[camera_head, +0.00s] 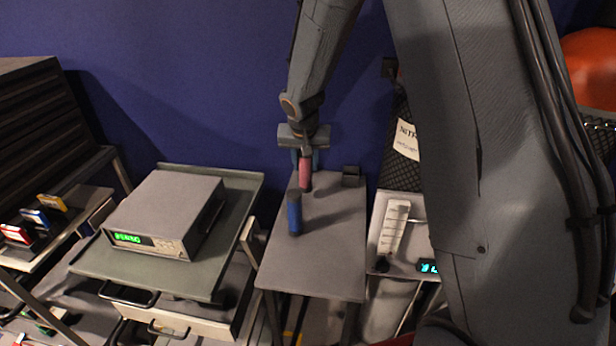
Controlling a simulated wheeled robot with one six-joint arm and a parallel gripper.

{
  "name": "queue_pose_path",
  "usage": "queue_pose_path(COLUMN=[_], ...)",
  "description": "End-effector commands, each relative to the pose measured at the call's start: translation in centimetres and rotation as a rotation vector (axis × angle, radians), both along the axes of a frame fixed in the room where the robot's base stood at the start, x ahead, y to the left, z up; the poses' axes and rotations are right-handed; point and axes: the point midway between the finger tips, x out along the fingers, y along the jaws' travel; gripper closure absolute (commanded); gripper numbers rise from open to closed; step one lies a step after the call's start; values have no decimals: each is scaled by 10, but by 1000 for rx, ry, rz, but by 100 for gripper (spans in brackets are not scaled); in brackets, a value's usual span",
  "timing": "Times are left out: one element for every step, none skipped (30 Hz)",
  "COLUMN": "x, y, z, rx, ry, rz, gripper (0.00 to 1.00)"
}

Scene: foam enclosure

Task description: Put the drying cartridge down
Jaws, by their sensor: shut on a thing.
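The drying cartridge, a pink cylinder (305,175), is upright below my gripper (305,157), near the far end of a narrow grey table (318,258). My gripper points down and is shut on the cartridge's upper part, which is partly hidden between the fingers. I cannot tell whether the cartridge's bottom touches the table top. A similar blue cylinder (295,214) stands upright on the table, nearer to the camera.
A small dark block (350,176) sits to the right of the pink cylinder. A grey instrument with a green display (165,215) stands on a cart (95,258) at left. A white flowmeter panel (393,228) is at right. The table's near half is clear.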

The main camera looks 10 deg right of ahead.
Motion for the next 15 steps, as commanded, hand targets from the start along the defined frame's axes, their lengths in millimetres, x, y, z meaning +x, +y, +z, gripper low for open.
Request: queue_pose_path(x=[0,0,0,0,0,0,0,0,0,0,0,0,1,1,1], y=[0,0,0,0,0,0,0,0,0,0,0,0,0,0,0], z=[-4,-7,-12,-16,-21,-27,-31,-34,-37,-39,-39,-40,-40,-39,-39], rx=[0,0,0,0,0,-1,0,0,0,0,0,1,1,1,1], ry=[0,1,1,2,2,2,1,0,1,0,0,0,-1,-1,-1], rz=[1,2,0,2,1,1,1,1,1,1,0,-1,-1,-1,-1], gripper=[95,95,95,95,95,95,95,95,95,95,95,95,95,95,95])
